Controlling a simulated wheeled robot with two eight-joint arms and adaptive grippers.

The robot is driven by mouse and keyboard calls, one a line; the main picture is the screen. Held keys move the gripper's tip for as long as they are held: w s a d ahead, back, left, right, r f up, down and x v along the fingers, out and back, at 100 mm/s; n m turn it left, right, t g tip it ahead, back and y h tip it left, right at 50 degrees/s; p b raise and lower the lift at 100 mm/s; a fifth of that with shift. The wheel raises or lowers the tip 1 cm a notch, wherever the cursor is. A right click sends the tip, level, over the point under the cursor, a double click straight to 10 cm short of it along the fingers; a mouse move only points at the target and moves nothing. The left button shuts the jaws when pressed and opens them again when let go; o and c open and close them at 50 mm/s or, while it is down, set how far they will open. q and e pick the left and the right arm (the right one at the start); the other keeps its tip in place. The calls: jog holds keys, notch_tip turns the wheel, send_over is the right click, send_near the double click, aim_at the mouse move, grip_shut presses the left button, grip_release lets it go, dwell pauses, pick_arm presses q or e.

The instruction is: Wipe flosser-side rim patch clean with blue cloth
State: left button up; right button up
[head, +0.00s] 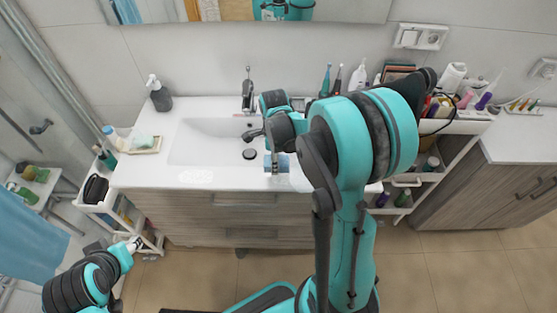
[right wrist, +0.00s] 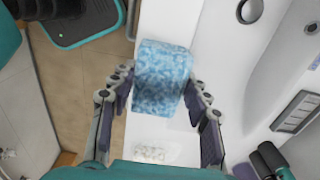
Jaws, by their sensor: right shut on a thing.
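The blue cloth (head: 277,163) is a mottled light-blue pad over the front rim of the white washbasin (head: 210,145). My right gripper (right wrist: 160,90) is shut on the cloth (right wrist: 162,75), with one finger on each side, in the right wrist view. A pale speckled patch (right wrist: 150,152) lies on the white rim near the base of my right gripper, apart from the cloth. In the head view my right arm covers that part of the rim. Another faint patch (head: 192,176) shows on the front rim at left. My left gripper (head: 134,244) is low at left, by the white cart; its fingers are unclear.
A faucet (head: 248,90) stands behind the basin. A soap dispenser (head: 159,94) and a tray with a bottle (head: 143,144) stand at left. Several bottles and brushes crowd the right back. A white side cart (head: 98,208) stands below left. The left front rim is mostly clear.

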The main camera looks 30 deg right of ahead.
jog(key=shift+w+a+f, duration=0.15)
jog(key=shift+a+f, duration=0.05)
jog(key=shift+f, duration=0.1)
jog(key=shift+f+b, duration=0.3)
jog(key=shift+b, duration=0.1)
jog(key=f+b, duration=0.2)
jog(key=f, duration=0.1)
jog(key=s+d+f+b, duration=0.1)
jog(key=f, duration=0.1)
jog(key=shift+b, duration=0.3)
send_over(302, 178)
jog(key=a, duration=0.1)
jog(key=shift+w+r, duration=0.15)
jog(key=shift+r, duration=0.05)
jog(key=shift+s+d, duration=0.35)
jog(key=shift+d, duration=0.2)
jog(key=shift+f+b, duration=0.85)
